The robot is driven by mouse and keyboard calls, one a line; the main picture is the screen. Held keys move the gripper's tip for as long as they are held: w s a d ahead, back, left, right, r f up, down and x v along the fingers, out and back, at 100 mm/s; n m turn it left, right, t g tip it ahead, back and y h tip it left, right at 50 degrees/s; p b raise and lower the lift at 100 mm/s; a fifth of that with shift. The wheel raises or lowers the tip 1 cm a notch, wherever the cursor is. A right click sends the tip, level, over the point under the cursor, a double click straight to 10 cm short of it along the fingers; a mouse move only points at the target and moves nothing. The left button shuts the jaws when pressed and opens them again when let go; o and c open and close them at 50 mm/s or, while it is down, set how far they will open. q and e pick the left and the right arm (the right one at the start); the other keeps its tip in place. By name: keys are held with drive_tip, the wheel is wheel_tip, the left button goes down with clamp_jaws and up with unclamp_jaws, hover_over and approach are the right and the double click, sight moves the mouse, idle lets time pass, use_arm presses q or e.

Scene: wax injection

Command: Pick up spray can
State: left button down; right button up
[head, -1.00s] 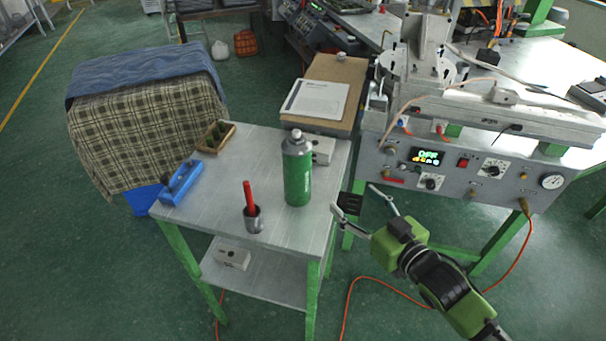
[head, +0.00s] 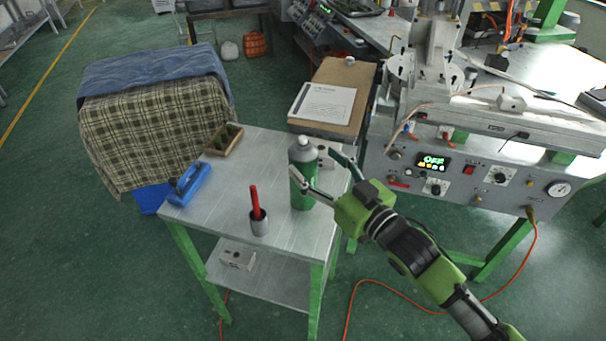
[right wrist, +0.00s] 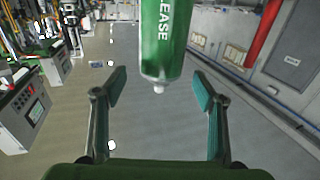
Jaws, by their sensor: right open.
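The green spray can (head: 303,190) with a grey top stands upright on the small metal table (head: 200,235). My right gripper (head: 318,170) is open at the can's right side, with one finger overlapping the can in the head view. The wrist view shows a gap between each finger and the can. My left gripper is not in view.
A clipboard (head: 324,103) lies behind. The control machine (head: 470,180) stands at the right.

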sight(303, 152)
drive_tip(key=shift+w+a+r, duration=0.1)
drive_tip(key=shift+w+a, duration=0.2)
drive_tip(key=shift+w, duration=0.05)
drive_tip(key=p+x, duration=0.1)
drive_tip(key=x, duration=0.2)
drive_tip(key=shift+w+a+p, duration=0.15)
drive_tip(key=shift+w+p, duration=0.05)
drive_tip(key=shift+p, duration=0.2)
drive_tip(key=shift+w+a+f, duration=0.25)
drive_tip(key=shift+w, duration=0.05)
drive_tip(key=c, duration=1.8)
drive_tip(key=shift+r, duration=0.1)
clamp_jaws()
drive_tip(key=shift+r, duration=0.1)
